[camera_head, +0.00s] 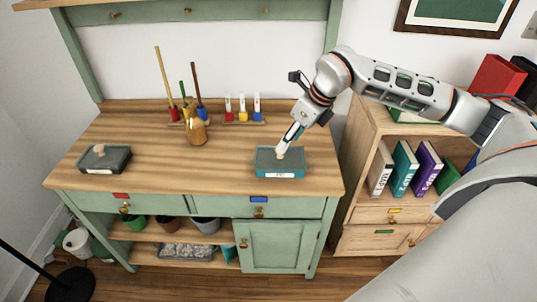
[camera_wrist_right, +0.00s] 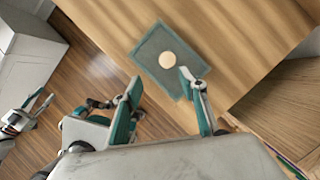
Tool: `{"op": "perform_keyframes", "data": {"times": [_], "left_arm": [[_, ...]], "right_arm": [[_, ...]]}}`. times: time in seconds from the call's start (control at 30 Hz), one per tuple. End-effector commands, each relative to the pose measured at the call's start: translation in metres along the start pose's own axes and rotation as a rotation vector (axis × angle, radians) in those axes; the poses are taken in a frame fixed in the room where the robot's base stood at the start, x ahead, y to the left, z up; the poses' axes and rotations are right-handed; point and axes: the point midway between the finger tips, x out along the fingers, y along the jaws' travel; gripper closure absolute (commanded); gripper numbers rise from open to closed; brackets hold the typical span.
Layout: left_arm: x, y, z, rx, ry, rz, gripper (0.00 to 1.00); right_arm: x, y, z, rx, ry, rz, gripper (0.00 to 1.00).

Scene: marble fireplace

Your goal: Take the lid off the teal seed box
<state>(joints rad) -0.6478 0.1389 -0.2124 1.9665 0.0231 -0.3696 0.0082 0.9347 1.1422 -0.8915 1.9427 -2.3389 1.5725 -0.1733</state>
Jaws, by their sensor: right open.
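The teal seed box (camera_head: 281,168) sits on the right part of the wooden bench top, near its front edge, with a white label on its front. Its lid (camera_head: 265,156) is on, with a pale round knob (camera_head: 281,154) on top. The lid (camera_wrist_right: 158,65) and knob (camera_wrist_right: 167,60) also show in the right wrist view. My right gripper (camera_head: 286,146) is over the knob in the head view. In the right wrist view its fingers (camera_wrist_right: 158,88) are apart, with the knob just beyond them and nothing between them.
A dark grey lidded box (camera_head: 104,159) stands at the left of the bench. A bookshelf (camera_head: 358,175) adjoins the right side. The bench middle is clear.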

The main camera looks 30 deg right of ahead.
Motion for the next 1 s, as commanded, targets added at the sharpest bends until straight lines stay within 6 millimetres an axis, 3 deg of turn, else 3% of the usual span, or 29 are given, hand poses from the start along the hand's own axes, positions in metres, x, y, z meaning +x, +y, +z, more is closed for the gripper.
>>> {"op": "perform_keyframes", "data": {"times": [0.17,0.7,1.0], "left_arm": [[0.001,0.000,0.001,0.001,-0.001,0.000,0.60],[0.002,-0.001,0.003,0.003,-0.001,-0.002,0.60],[0.001,-0.001,0.001,0.004,0.001,-0.002,0.60]], "right_arm": [[0.002,-0.015,-0.002,0.005,0.010,-0.045,0.58],[0.067,-0.017,0.004,0.005,0.008,-0.041,0.58],[0.072,-0.018,0.004,0.005,0.007,-0.043,0.58]]}}
